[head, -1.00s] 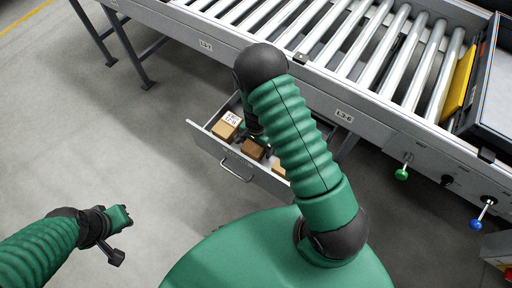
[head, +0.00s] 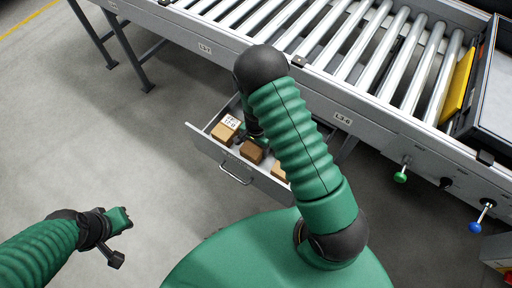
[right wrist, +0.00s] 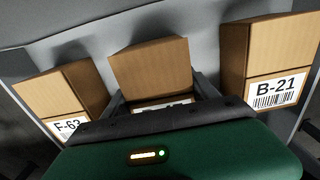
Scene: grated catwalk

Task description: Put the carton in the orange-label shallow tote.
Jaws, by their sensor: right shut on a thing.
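In the right wrist view, a plain brown carton (right wrist: 150,66) stands in the middle between my right gripper's fingers (right wrist: 160,92), which are shut on it. Its white label is mostly hidden by the gripper body. In the head view this appears to be the middle carton (head: 252,153) in an open grey drawer (head: 208,146). My right gripper there is largely hidden behind my arm. My left gripper (head: 119,218) hangs over bare floor at lower left; its jaws are unclear. I cannot make out an orange label on a tote.
In the right wrist view, carton F-63 (right wrist: 62,92) stands left and carton B-21 (right wrist: 270,55) right of the held one. A roller conveyor (head: 345,40) runs above the drawer. A dark-rimmed container (head: 498,95) with an orange edge sits far right. Floor at left is clear.

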